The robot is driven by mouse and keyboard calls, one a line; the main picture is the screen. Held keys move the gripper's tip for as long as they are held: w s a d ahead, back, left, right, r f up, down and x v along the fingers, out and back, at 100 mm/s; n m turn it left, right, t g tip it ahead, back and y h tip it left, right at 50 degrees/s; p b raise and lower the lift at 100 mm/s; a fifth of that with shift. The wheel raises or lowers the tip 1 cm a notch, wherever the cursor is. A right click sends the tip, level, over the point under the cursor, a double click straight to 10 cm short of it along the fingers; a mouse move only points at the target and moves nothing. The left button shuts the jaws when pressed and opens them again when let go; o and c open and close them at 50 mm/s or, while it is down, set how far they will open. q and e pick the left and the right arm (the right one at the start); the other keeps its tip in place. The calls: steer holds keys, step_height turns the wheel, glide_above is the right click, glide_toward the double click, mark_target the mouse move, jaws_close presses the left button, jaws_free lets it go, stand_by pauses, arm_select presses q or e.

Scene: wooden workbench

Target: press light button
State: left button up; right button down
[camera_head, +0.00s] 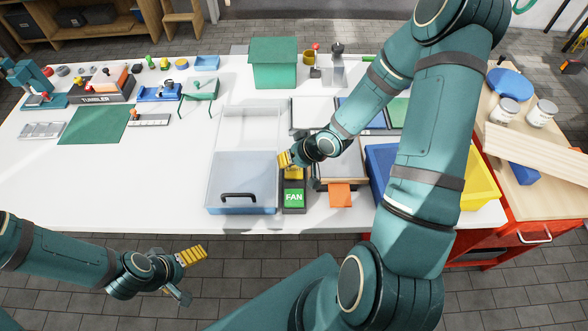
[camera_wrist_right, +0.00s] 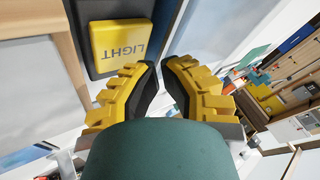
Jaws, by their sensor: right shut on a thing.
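The yellow light button (camera_wrist_right: 120,40), marked LIGHT, sits in a dark housing at the upper left of the right wrist view. In the head view, a yellow part of it (camera_head: 293,173) shows just behind the green FAN button (camera_head: 294,197). My right gripper (camera_head: 285,159) is over the light button's far end; its fingertips (camera_wrist_right: 160,64) are close together beside the housing, and I see nothing between them. I cannot tell whether they touch the button. My left gripper (camera_head: 194,255) hangs off the table's front edge, well away from the buttons; its finger gap is not clear.
A clear-lidded box (camera_head: 242,177) with a black handle stands just left of the buttons. An orange square (camera_head: 340,195) and a blue bin (camera_head: 380,165) lie to the right. The white table (camera_head: 150,180) is bare at the front left.

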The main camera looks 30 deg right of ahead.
mark_target(289, 170)
steer(key=shift+f, duration=0.15)
steer(key=shift+f+b, duration=0.3)
steer(key=shift+f, duration=0.05)
steer(key=shift+f+b, duration=0.35)
steer(key=shift+f, duration=0.1)
stand_by(1.0)
steer(key=shift+r+p, duration=1)
steer(key=shift+p, duration=0.05)
step_height(289, 170, up, 6)
steer(key=p, duration=0.5)
steer(key=shift+p, duration=0.3)
steer(key=shift+f, duration=0.1)
